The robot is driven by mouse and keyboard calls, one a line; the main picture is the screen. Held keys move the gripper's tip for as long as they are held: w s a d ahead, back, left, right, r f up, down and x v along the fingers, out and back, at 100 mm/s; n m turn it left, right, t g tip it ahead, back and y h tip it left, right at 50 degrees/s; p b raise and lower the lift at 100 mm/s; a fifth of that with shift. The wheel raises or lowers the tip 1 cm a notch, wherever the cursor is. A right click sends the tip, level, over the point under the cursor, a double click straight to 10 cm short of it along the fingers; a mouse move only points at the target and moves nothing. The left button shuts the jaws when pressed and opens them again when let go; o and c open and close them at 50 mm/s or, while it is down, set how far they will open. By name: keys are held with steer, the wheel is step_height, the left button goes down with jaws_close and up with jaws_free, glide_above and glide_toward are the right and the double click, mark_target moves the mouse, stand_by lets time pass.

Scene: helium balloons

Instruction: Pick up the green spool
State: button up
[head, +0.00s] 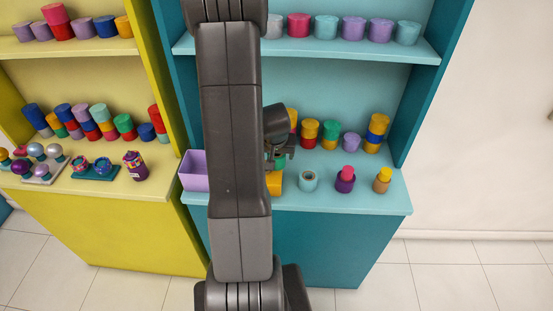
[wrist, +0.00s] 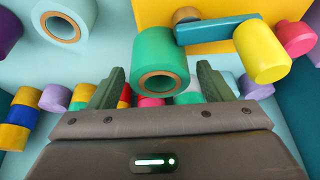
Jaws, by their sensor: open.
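The green spool (wrist: 160,52) shows in the middle of the wrist view, with a brown ring and dark hole at its near end. My gripper (wrist: 161,72) is open, with one finger to each side of the spool in this view. I cannot tell whether the fingers touch it or how far ahead it is. In the head view my gripper (head: 284,148) is over the teal counter, and a bit of green (head: 279,163) shows beside it. My arm hides most of that area.
A pale teal spool (head: 308,181), a pink-and-purple stack (head: 345,179) and a yellow-topped stack (head: 382,180) stand to the right on the counter. A lilac bin (head: 193,171) is at left. Coloured stacks line the back.

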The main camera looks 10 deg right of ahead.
steer(key=shift+w+d+f, duration=0.1)
steer(key=shift+w+f, duration=0.1)
steer(key=shift+f, duration=0.25)
steer(key=c, duration=1.1)
